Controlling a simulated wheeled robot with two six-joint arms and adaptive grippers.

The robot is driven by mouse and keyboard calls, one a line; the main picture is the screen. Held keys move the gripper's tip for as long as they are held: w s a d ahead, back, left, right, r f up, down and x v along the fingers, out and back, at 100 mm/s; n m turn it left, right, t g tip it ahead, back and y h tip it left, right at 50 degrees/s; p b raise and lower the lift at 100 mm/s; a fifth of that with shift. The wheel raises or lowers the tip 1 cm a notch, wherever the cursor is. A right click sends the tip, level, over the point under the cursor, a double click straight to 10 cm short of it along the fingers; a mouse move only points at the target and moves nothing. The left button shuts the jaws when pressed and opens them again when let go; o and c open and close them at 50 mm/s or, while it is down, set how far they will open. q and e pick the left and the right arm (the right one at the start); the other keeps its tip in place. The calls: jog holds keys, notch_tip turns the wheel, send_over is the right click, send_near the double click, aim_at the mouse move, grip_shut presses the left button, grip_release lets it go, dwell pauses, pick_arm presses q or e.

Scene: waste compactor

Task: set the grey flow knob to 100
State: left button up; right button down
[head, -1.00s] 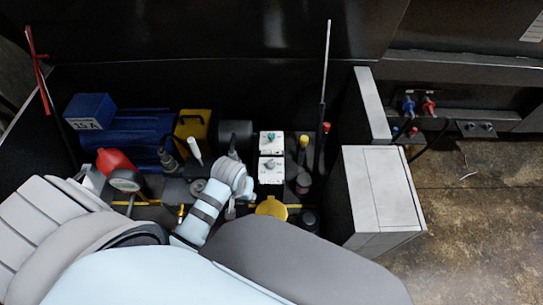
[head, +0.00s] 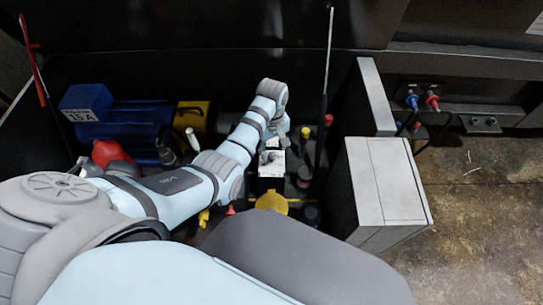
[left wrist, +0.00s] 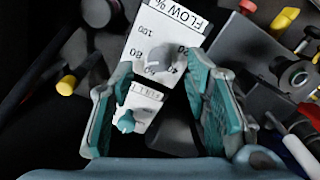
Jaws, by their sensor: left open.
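The grey flow knob (left wrist: 163,60) sits on a white plate (left wrist: 180,22) marked FLOW %, with a printed number scale around it. A pale mark shows on its lower-left side in the left wrist view; I cannot tell its exact reading. My left gripper (left wrist: 160,70) is open, its teal-padded fingers on either side of the knob in this view, with no clear contact. In the head view the white flow box (head: 272,168) is partly covered by my left gripper (head: 276,138). My right gripper is not in view.
A teal knob (left wrist: 126,122) on a second white plate is beside my left finger. Yellow and red capped posts (head: 305,133) stand right of the flow box. A yellow round lid (head: 271,203) is in front. A grey cabinet (head: 385,185) stands at the right.

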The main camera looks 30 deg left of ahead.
aim_at(272, 155)
pick_arm(q)
notch_tip(272, 155, down, 3)
jog(key=shift+f+b, duration=0.15)
jog(key=shift+b, duration=0.3)
grip_shut()
jog(key=shift+r+m+p, duration=0.2)
jog(key=shift+m+p, duration=1.1)
jog(key=shift+p, duration=0.05)
jog(key=m+p, duration=0.1)
jog(key=m, duration=0.1)
jog(key=shift+m, duration=0.3)
jog(key=m+p, duration=0.1)
jog(key=m, duration=0.2)
jog(key=shift+f+m+p, duration=0.1)
jog(key=shift+m+p, duration=0.2)
jog(key=shift+m, duration=0.1)
jog(key=shift+m+p, duration=0.3)
jog(key=shift+m, duration=1.5)
